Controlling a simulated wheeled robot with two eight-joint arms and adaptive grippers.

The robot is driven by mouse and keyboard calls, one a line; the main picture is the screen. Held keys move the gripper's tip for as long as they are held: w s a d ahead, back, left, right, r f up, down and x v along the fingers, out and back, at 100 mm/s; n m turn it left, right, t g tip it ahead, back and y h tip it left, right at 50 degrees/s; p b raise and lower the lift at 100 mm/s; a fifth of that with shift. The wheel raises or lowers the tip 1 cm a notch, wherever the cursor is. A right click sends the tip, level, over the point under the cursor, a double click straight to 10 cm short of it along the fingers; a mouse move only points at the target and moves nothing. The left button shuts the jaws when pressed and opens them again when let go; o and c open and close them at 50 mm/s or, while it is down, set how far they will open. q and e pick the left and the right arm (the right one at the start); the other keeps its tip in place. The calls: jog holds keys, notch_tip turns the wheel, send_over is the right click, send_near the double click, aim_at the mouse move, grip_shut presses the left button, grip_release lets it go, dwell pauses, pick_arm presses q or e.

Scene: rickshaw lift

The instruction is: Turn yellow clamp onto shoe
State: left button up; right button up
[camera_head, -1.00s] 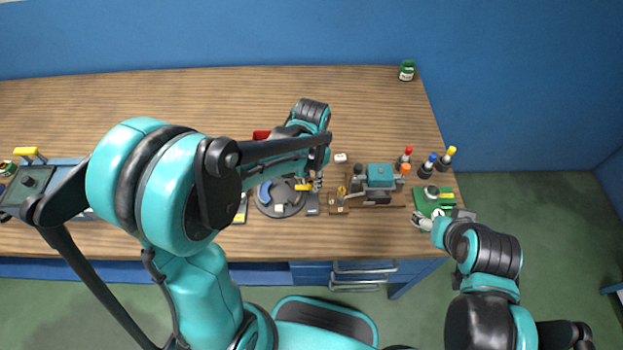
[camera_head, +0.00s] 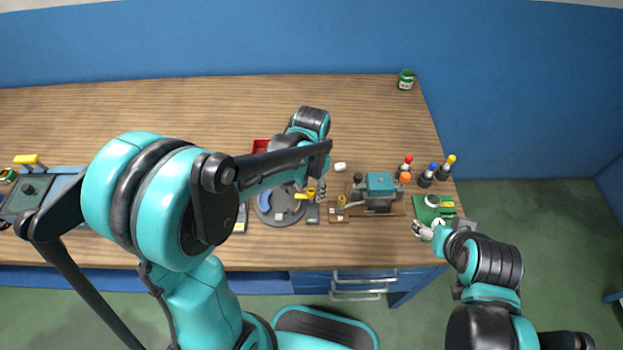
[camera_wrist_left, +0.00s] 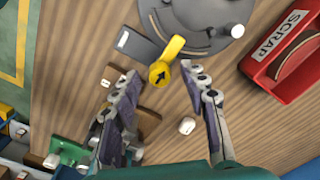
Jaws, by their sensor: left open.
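The yellow clamp (camera_wrist_left: 167,58) is a lever with a round knob bearing a black arrow, at the edge of a dark grey round plate. In the head view the clamp (camera_head: 302,196) lies at the right side of that plate (camera_head: 283,213). My left gripper (camera_wrist_left: 160,72) is open, its two fingers spread either side of the knob in the wrist picture; whether they touch it I cannot tell. In the head view the left gripper (camera_head: 320,190) is just right of the clamp. I cannot single out the shoe surely. My right gripper (camera_head: 423,229) is by a green board, fingers unclear.
A red SCRAP bin (camera_wrist_left: 285,55) stands near the plate. A teal-topped machine (camera_head: 380,185) and several coloured-cap bottles (camera_head: 426,175) stand to the right.

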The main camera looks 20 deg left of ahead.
aim_at(311, 191)
pick_arm(q)
notch_tip(311, 191, up, 11)
jog(key=shift+r, duration=0.2)
dwell(0.6)
jog(key=s+a+n+t, duration=0.4)
jog(key=s+n+t, duration=0.2)
jog(key=s, duration=0.4)
jog(key=shift+s+a+f+t, duration=0.2)
jog(key=shift+a+t, duration=0.1)
jog(key=shift+t, duration=0.2)
